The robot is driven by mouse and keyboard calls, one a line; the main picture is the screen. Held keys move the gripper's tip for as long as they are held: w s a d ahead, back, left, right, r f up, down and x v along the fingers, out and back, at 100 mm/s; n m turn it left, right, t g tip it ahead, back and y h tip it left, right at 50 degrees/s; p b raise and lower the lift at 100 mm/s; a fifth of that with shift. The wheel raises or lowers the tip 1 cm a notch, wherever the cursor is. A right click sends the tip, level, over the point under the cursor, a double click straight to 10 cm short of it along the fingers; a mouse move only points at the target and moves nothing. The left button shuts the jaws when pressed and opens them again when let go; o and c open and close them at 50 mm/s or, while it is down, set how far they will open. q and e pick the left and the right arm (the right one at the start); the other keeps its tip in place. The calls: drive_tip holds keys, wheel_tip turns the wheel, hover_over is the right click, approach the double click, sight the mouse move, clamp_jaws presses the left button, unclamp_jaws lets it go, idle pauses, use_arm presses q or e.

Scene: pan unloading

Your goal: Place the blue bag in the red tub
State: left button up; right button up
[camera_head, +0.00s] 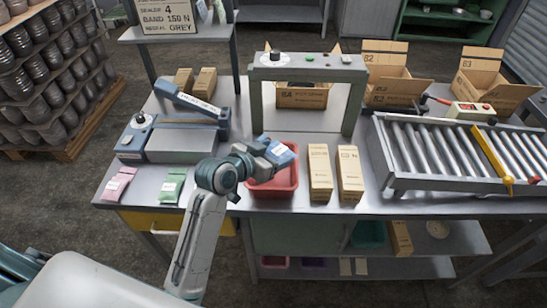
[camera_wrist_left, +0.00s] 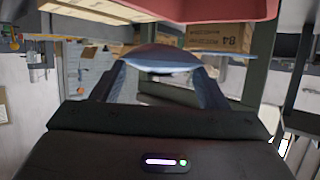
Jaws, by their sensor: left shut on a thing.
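The blue bag (camera_head: 280,154) is held in my left gripper (camera_head: 264,150), at the upper left of the red tub (camera_head: 274,186). In the head view the bag overlaps the tub's back rim, and it seems to be above the tub. My left gripper is shut on the bag. In the left wrist view the bag (camera_wrist_left: 163,57) sits between the two fingers (camera_wrist_left: 162,80), and a red edge of the tub (camera_wrist_left: 200,8) shows at the top. The tub's inside is partly hidden by the bag and gripper. My right gripper is not in view.
Two upright tan boxes (camera_head: 320,172) stand right of the tub. A green bag (camera_head: 173,184) and a pink bag (camera_head: 118,183) lie at the left. A sealer (camera_head: 180,138), a grey-green frame (camera_head: 309,68) and a roller conveyor (camera_head: 450,150) surround the work area.

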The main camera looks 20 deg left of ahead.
use_arm(q)
wheel_tip(320, 180, down, 3)
drive_tip(key=shift+s+f+p, duration=0.1)
drive_tip(key=shift+s+p, duration=0.05)
drive_tip(key=shift+p, duration=0.55)
drive_tip(key=shift+f, duration=0.2)
drive_tip(key=shift+f+b, duration=0.35)
drive_tip(key=shift+f, duration=0.05)
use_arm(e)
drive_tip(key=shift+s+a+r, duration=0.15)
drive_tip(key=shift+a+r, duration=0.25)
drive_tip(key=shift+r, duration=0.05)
use_arm(q)
drive_tip(key=shift+f, duration=0.1)
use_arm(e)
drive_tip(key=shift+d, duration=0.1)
use_arm(q)
drive_tip(key=o, duration=1)
drive_tip(key=shift+o, duration=0.3)
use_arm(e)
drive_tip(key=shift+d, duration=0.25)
